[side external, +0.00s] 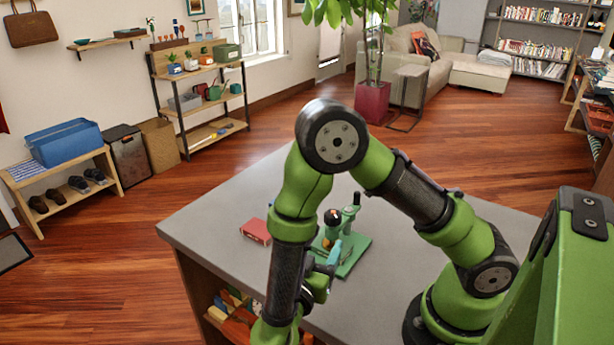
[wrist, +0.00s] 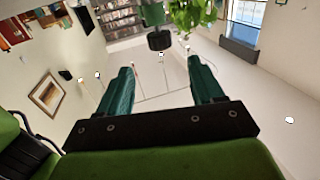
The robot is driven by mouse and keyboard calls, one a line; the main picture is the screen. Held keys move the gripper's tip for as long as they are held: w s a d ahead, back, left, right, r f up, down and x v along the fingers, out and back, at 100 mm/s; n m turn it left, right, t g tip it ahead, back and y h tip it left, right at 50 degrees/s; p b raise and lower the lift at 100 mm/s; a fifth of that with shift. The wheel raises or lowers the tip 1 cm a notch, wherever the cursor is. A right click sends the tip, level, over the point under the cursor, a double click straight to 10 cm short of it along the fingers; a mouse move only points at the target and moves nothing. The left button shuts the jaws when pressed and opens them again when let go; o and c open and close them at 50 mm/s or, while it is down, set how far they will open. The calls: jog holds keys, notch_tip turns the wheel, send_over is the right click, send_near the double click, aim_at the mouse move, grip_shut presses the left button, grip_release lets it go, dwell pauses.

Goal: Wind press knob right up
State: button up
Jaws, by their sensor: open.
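A small green press (side external: 352,214) stands upright on a flat green base (side external: 352,262) on the grey table. A dark piece with an orange band (side external: 333,218) sits beside its post. My gripper (side external: 334,254) is low in front of the press, and my arm link hides part of it. In the wrist view my two teal fingers (wrist: 160,66) are apart with nothing between them. Beyond their tips, a green post with a black cylindrical end (wrist: 159,39) comes down from the top edge. It looks like the press knob, seen upside down and clear of the fingers.
A red box (side external: 255,232) lies on the grey table (side external: 215,225), left of the press. The table's left part is bare. Below its edge, a shelf holds several coloured items (side external: 233,305). A potted plant (side external: 373,101) stands on the floor behind.

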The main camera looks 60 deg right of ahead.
aim_at(333, 222)
jog(key=x, duration=1.1)
jog(key=c, duration=1)
jog(key=shift+n+t+y, duration=0.9)
jog(key=shift+n+t, duration=0.7)
jog(key=shift+t, duration=0.7)
jog(key=o, duration=1)
jog(key=shift+a, duration=0.1)
jog(key=v, duration=1.7)
